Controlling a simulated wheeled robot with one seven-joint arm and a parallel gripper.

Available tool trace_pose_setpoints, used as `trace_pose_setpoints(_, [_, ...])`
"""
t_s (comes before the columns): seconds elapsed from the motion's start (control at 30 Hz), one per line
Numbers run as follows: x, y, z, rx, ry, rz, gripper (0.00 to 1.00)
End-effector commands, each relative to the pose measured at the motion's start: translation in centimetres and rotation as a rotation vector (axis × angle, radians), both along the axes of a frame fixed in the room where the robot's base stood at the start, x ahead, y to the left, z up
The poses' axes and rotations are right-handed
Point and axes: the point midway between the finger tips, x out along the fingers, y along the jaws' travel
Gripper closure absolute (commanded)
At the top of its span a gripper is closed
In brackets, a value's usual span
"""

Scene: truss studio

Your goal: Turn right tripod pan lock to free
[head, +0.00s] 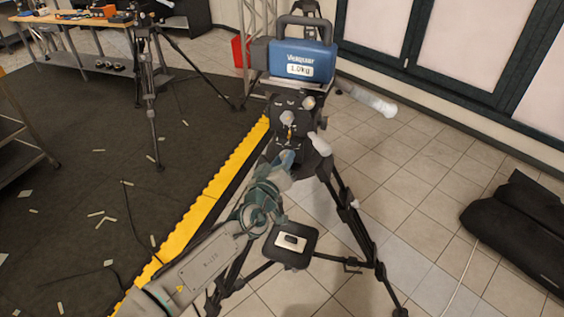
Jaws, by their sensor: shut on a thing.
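My arm reaches up from the lower left. My gripper (288,163) is at the base of the head, just below the knobs, shut on the pan lock. The fingers and wrist hide most of the lock, so its exact angle cannot be told.
A second tripod (152,95) stands on the dark carpet at the left, near a wooden workbench (80,28). A yellow edge strip (208,198) borders the carpet. A black bag (520,225) lies at the right. Open tiles lie between bag and tripod.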

Motion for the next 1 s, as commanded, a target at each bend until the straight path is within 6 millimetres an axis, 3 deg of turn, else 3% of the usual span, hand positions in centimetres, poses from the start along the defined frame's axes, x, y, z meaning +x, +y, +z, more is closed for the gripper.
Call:
trace_pose_setpoints(0.6, [0.07,0.14,0.21,-0.543,0.192,0.002,0.93])
trace_pose_setpoints(1.0, [0.08,0.18,0.24,-0.788,0.281,0.002,0.93])
